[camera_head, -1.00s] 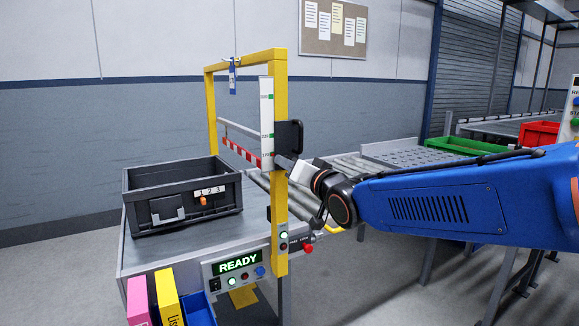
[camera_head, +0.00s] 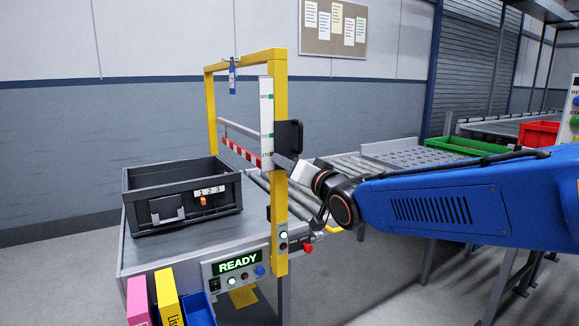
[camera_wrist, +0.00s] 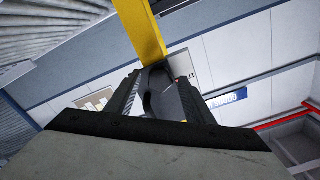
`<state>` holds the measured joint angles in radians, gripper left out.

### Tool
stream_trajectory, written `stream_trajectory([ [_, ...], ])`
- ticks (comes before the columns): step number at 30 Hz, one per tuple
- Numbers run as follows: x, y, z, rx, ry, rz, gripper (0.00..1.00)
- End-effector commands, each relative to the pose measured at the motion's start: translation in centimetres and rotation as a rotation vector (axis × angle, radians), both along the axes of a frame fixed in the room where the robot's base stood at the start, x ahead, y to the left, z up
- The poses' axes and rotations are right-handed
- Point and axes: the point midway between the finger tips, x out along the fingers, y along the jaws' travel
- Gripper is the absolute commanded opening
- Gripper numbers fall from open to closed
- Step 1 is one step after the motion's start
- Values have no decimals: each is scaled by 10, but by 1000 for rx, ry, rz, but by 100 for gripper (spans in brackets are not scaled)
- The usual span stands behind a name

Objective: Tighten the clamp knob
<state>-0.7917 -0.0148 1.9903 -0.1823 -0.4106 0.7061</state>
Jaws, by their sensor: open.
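The yellow gate frame (camera_head: 279,100) stands over the conveyor, with a white scale (camera_head: 266,115) and a red-and-white striped bar (camera_head: 240,153). My gripper (camera_wrist: 160,77) is at the frame's near post, on its right side in the head view. In the wrist view its two black jaws are open, either side of a dark rounded piece (camera_wrist: 160,97) in front of the yellow post (camera_wrist: 140,30). This piece looks like the clamp knob. I cannot tell whether the jaws touch it. In the head view the knob is not clearly visible behind my wrist.
A dark grey crate (camera_head: 182,198) with an orange-tagged label sits on the conveyor left of the gate. A control panel (camera_head: 238,268) reading READY and a red button (camera_head: 307,248) are below. Rollers (camera_head: 345,168) and green (camera_head: 465,146) and red (camera_head: 540,133) crates lie beyond my arm.

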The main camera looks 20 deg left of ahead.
Motion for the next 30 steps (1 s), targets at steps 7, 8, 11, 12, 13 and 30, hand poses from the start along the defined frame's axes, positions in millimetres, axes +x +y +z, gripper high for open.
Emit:
stream_trajectory([
  [7,-21,-25,1,1,-1,-1,48],
  [8,-24,-29,1,1,-1,-1,48],
  [11,-35,-42,1,2,0,-1,48],
  [12,-40,-47,1,2,0,-1,48],
  [13,-43,-51,1,1,0,-1,48],
  [30,-99,-116,0,1,0,-1,48],
])
